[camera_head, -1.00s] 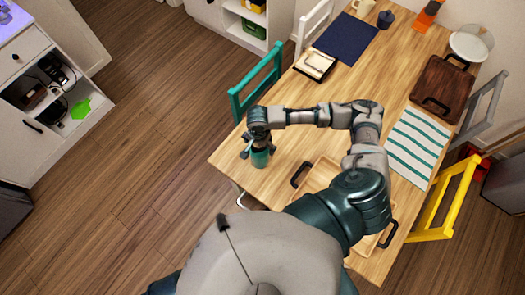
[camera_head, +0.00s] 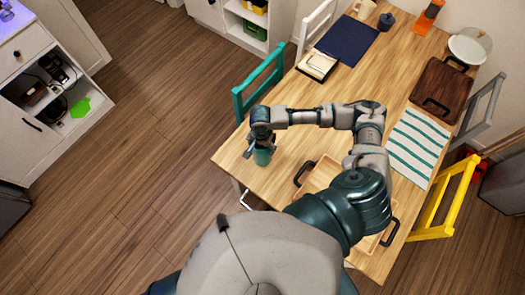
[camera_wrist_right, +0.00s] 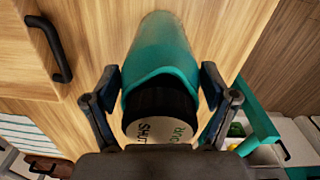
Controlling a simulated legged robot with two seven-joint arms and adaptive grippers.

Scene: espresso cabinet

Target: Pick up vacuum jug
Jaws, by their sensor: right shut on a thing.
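The vacuum jug is a teal cylinder with a black collar and a pale lettered top. In the head view the jug (camera_head: 263,157) is at the near left corner of the wooden table, partly hidden by my gripper. In the right wrist view the jug (camera_wrist_right: 162,55) fills the middle. My right gripper (camera_head: 257,143) is shut on the jug, with one finger on each side near its black collar (camera_wrist_right: 160,102). Whether the jug's base touches the table I cannot tell. My left gripper is not in view.
A wooden tray with black handles (camera_head: 318,178) lies beside my right arm on the table (camera_head: 330,110). A striped mat (camera_head: 417,145) and a dark tray (camera_head: 443,88) lie farther right. A teal chair (camera_head: 262,80) and a yellow chair (camera_head: 445,205) stand at the table's sides.

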